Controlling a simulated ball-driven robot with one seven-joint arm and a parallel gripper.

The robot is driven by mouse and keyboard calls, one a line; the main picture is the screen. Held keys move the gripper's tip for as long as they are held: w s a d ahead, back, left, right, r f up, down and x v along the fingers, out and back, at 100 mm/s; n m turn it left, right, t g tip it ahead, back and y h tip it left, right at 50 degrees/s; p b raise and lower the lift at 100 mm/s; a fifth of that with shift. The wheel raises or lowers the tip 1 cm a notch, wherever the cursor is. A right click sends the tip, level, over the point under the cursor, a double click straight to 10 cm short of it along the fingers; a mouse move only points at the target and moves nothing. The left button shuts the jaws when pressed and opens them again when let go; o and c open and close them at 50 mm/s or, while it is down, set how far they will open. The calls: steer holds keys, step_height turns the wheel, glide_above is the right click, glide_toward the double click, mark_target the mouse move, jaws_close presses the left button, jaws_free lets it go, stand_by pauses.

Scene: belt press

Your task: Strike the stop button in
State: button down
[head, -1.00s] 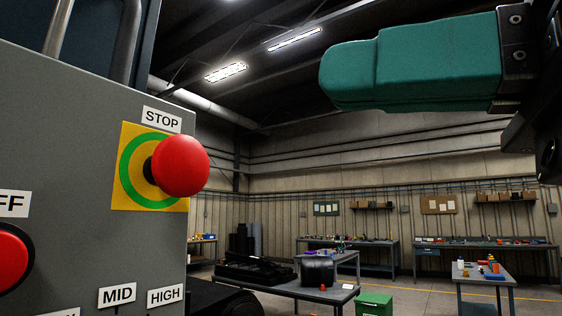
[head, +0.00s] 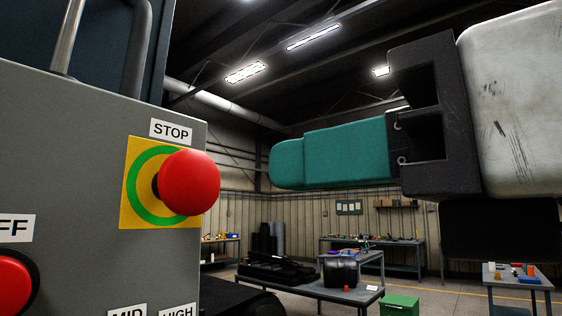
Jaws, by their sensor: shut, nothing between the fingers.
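The stop button (head: 190,182) is a red mushroom head on a yellow plate (head: 133,210) with a green ring, under a STOP label (head: 171,130). It stands out from the grey control panel (head: 75,170) at the left of the head view. My gripper (head: 272,164) has teal fingers, shut together with nothing between them. The fingers point left toward the button, with their tips a little higher in the picture. A gap shows between the fingertips and the button, so they are apart.
A red OFF button (head: 15,282) sits lower left on the panel, with MID and HIGH labels at its bottom edge. Metal bars (head: 70,35) rise above the panel. Workbenches (head: 335,293) and a green box (head: 399,305) stand far behind. Open air surrounds the fingers.

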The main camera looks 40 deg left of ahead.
mark_target(196, 182)
steer(key=a+p, duration=0.1)
steer(key=a, duration=0.2)
steer(key=a+p, duration=0.1)
steer(key=a, duration=0.2)
steer(key=a+p, duration=0.1)
steer(key=a, duration=0.2)
steer(key=shift+w, duration=0.35)
steer(key=shift+a, duration=0.1)
